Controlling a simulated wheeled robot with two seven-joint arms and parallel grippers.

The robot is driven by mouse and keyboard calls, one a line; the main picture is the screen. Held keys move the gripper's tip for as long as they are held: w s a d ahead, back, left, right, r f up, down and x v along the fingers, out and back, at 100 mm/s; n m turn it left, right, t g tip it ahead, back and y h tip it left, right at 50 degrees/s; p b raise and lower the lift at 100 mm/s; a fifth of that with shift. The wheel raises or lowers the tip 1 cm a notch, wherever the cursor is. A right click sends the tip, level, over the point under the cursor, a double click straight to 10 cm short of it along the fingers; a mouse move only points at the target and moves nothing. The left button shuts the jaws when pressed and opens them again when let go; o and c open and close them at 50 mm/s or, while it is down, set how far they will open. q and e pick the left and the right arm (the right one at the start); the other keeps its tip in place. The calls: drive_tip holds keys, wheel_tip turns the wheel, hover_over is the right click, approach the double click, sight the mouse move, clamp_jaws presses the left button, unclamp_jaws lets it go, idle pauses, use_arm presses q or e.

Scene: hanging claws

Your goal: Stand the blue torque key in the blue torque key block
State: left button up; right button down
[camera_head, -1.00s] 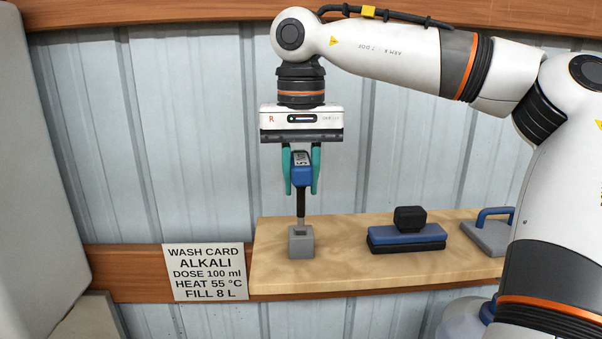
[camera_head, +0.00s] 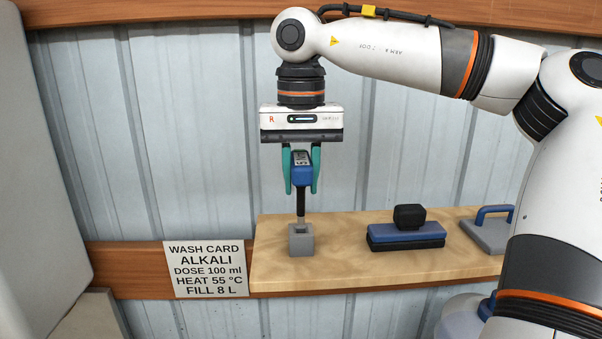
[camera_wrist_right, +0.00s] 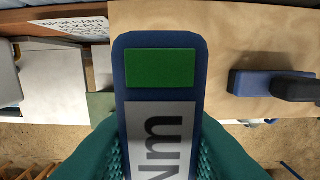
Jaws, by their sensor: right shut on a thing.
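The blue torque key (camera_head: 302,174) hangs upright, with a blue body and a dark shaft pointing down. My right gripper (camera_head: 302,186) is shut on its body, with one teal finger on each side. In the right wrist view the key's top (camera_wrist_right: 160,85) shows a green panel and "Nm" lettering between the fingers. The torque key block (camera_head: 301,242) is small and grey, with a square opening, on the wooden shelf directly below the key. The shaft's tip is at the block's opening; I cannot tell how far inside it is. My left gripper is out of view.
The wooden shelf (camera_head: 345,270) also holds a blue and black block with a black knob (camera_head: 406,236) and a grey plate with a blue handle (camera_head: 490,230) to the right. A wash card (camera_head: 205,269) hangs left of the shelf. Corrugated wall stands behind.

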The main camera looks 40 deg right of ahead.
sight(301, 216)
drive_tip(key=shift+f, duration=0.2)
drive_tip(key=shift+f+b, duration=1.4)
drive_tip(key=shift+f, duration=0.9)
drive_tip(key=c, duration=1.1)
unclamp_jaws()
drive_tip(key=shift+o, duration=0.2)
drive_tip(key=shift+r, duration=0.1)
wheel_tip(301, 216, up, 12)
drive_tip(key=shift+f, duration=0.1)
